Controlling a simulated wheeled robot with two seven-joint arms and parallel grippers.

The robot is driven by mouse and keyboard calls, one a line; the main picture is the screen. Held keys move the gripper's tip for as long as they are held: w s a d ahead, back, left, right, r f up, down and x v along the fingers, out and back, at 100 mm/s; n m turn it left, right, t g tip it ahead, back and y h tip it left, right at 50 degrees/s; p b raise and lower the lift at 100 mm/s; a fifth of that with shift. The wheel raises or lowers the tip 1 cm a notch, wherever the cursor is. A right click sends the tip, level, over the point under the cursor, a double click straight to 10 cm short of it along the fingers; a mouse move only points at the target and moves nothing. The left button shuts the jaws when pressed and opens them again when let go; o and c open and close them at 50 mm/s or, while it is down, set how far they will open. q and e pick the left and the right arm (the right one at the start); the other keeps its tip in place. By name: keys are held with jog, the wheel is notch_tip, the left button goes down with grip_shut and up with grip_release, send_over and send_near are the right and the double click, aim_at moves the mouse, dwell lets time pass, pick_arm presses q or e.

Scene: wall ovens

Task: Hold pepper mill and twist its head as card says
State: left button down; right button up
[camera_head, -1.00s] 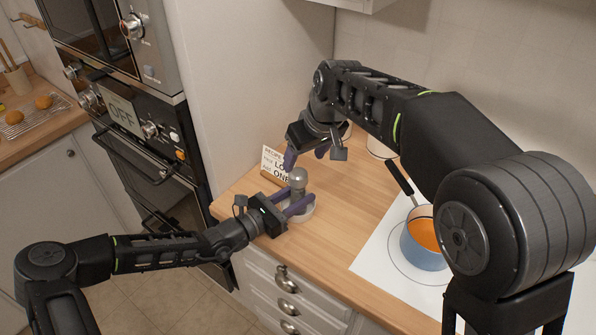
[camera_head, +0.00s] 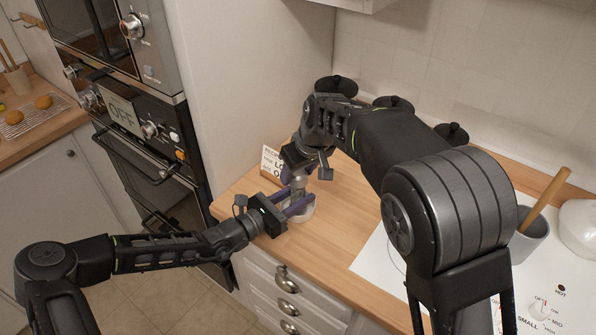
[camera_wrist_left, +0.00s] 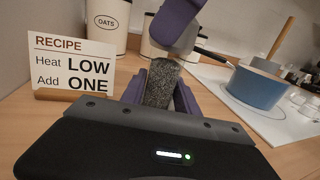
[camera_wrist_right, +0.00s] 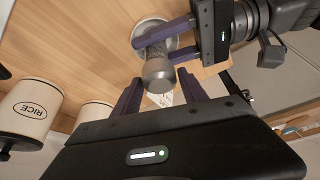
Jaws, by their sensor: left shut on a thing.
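The pepper mill (camera_head: 298,186) stands upright on a pale round base (camera_head: 309,208) near the counter's left end. It has a dark speckled body (camera_wrist_left: 160,85) and a grey rounded head (camera_wrist_right: 158,74). My left gripper (camera_head: 292,203) is shut around its body from the front left. My right gripper (camera_wrist_right: 160,92) is open above, its purple fingers spread on either side of the head, near their tips. In the left wrist view a right finger (camera_wrist_left: 175,22) hides the head. The white recipe card (camera_wrist_left: 75,65) reads "Heat LOW, Add ONE".
A blue pot (camera_wrist_left: 256,88) stands on the white cooktop (camera_head: 372,262); my right arm hides it in the head view. An OATS canister (camera_wrist_left: 108,25) and a RICE canister (camera_wrist_right: 30,108) stand behind. The oven display (camera_head: 121,113) reads OFF.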

jog(key=c, duration=1)
jog(key=shift+c, duration=0.2)
jog(key=shift+m, duration=0.4)
jog(key=m+h, duration=0.1)
jog(key=m, duration=0.3)
jog(key=shift+t+h, duration=0.3)
jog(key=shift+h, duration=0.1)
jog(key=m+h, duration=0.1)
jog(key=m, duration=0.3)
jog(key=shift+m+h, duration=0.3)
jog(key=shift+h, duration=0.1)
jog(key=m, duration=0.2)
jog(key=m+h, duration=0.1)
jog(key=m, duration=0.1)
jog(key=shift+m+g+h, duration=0.3)
jog(key=shift+g, duration=0.1)
jog(key=shift+m+g+h, duration=0.4)
jog(key=shift+m+g, duration=0.2)
jog(key=shift+m, duration=1.4)
